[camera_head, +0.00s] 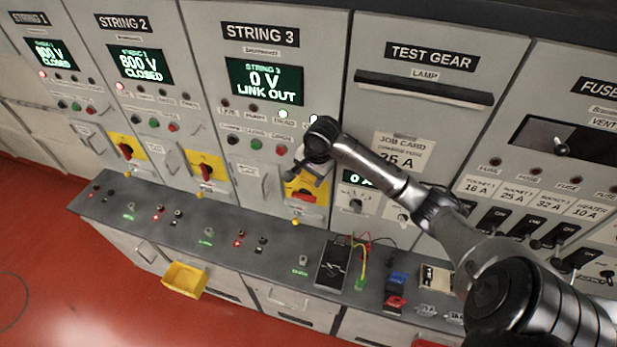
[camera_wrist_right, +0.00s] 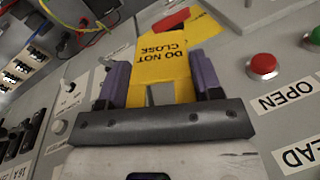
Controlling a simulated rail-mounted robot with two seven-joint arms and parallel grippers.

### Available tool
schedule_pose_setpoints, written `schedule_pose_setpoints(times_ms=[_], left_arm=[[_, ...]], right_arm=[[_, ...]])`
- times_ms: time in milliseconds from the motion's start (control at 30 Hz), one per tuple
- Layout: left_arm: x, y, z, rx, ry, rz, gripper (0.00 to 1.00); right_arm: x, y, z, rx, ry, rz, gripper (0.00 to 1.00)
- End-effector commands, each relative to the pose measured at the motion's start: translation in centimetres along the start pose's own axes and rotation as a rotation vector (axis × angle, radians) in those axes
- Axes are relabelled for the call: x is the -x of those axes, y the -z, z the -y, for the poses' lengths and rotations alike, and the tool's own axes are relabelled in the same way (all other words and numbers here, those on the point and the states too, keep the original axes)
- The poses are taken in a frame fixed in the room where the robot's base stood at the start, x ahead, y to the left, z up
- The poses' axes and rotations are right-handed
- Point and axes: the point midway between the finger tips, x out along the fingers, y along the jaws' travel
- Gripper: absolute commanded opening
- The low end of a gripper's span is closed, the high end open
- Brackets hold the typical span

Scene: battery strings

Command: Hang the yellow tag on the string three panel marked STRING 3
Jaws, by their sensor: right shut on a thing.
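The STRING 3 panel (camera_head: 272,85) stands in the middle of the head view; its screen (camera_head: 264,82) reads 0 V, LINK OUT. The yellow tag (camera_wrist_right: 163,65), printed DO NOT CLOSE, is between the purple fingers of my right gripper (camera_wrist_right: 158,85), which is shut on it. In the head view my right gripper (camera_head: 304,178) is at the yellow switch plate (camera_head: 292,190) low on that panel, and tag and plate are hard to tell apart. A red handle (camera_wrist_right: 172,19) shows just beyond the tag. I cannot tell whether the tag touches it. My left gripper is out of view.
STRING 2 (camera_head: 150,70) and STRING 1 panels stand to the left, with yellow-plated red switches. A grey ledge (camera_head: 225,235) below carries a black meter (camera_head: 332,265), leads and small parts. A yellow bin (camera_head: 184,280) hangs at its front. The TEST GEAR panel (camera_head: 425,110) is right.

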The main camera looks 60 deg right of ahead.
Motion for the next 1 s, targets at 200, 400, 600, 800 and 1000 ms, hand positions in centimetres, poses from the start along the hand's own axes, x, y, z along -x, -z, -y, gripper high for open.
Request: schedule_pose_setpoints(times_ms=[200, 400, 600, 800, 1000], left_arm=[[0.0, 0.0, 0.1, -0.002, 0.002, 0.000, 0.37], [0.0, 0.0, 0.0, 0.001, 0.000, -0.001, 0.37], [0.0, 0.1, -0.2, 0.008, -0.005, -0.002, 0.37], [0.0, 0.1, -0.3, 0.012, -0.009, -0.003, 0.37], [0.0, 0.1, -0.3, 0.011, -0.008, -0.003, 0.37]], right_arm=[[-0.1, 1.3, 0.3, -0.001, 0.001, 0.000, 0.37], [-0.3, 2.4, 0.6, -0.001, 0.000, 0.000, 0.37], [-0.5, 3.5, 0.8, 0.000, 0.000, 0.000, 0.37], [-0.6, 4.6, 1.1, 0.000, 0.000, -0.001, 0.37], [-0.8, 5.5, 1.3, -0.001, -0.001, 0.000, 0.37]])
